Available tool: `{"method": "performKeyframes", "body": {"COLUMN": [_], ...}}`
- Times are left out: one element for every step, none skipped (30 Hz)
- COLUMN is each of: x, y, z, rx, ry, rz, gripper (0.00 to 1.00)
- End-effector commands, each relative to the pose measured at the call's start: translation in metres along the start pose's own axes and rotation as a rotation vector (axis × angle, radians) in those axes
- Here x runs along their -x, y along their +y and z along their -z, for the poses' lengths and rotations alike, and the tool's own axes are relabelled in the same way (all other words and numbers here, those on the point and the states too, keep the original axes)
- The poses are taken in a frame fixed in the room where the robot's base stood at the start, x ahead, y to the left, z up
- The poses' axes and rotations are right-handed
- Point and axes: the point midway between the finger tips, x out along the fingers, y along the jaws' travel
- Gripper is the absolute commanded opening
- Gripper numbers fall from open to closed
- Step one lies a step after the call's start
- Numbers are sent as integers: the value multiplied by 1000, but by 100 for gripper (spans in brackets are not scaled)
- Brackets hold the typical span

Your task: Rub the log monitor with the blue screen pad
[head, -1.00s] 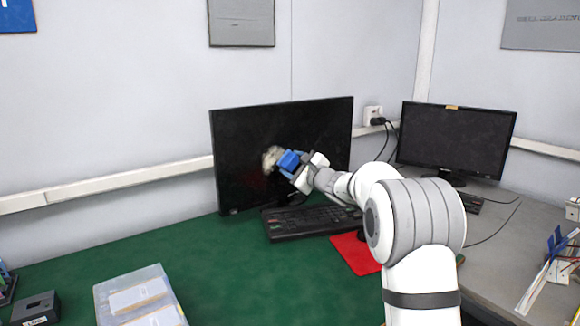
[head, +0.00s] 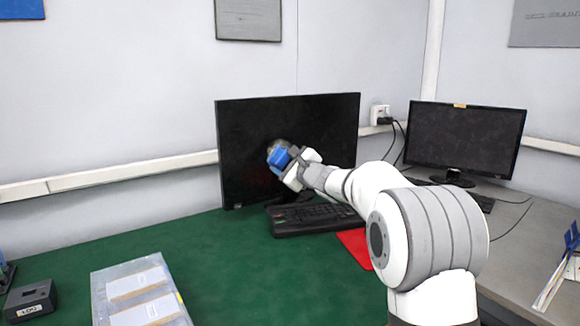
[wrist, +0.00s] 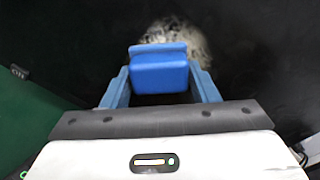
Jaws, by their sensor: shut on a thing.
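A large black monitor (head: 235,130) stands upright at the back of the green table, with a second one to its right; I cannot read a label on either. My gripper (head: 291,166) is shut on the blue screen pad (head: 278,158) and holds it at the left monitor's screen, left of the middle. In the wrist view the blue pad (wrist: 160,68) sits between the blue fingers of my gripper (wrist: 160,88). A pale grey smudge (wrist: 185,32) on the dark screen shows behind and above the pad, partly hidden by it. I cannot tell if the pad touches the screen.
A black keyboard (head: 310,220) lies under my forearm, by a red mat (head: 355,245). The second monitor (head: 462,138) stands on a grey desk at right. A clear-lidded box (head: 137,290) and a small dark block (head: 30,300) lie at front left. The middle green tabletop is free.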

Motion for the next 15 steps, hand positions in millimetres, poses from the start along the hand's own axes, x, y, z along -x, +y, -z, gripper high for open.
{"method": "performKeyframes", "body": {"x": [-1, 0, 0, 0, 0, 0, 0, 0, 1, 1, 1, 1, 1, 2, 2], "y": [9, 11, 13, 15, 17, 19, 20, 20, 20, 20, 19, 17, 16, 14, 12], "z": [-3, -4, -7, -9, -11, -13, -15, -16, -17, -18, -19, -20, -22, -23, -25], "rx": [1, 1, 1, 1, 1, 1, 1, 1, 1, 1, 1, 1, 1, 1, 1], "ry": [-5, -6, -6, -6, -5, -5, -5, -4, -4, -3, -3, -3, -3, -3, -3], "rz": [-3, -3, -3, -3, -3, -3, -3, -3, -3, -3, -2, -2, -2, -2, -1], "gripper": [36, 36, 36, 36, 36, 36, 36, 36, 36, 36, 36, 36, 36, 36, 36]}}
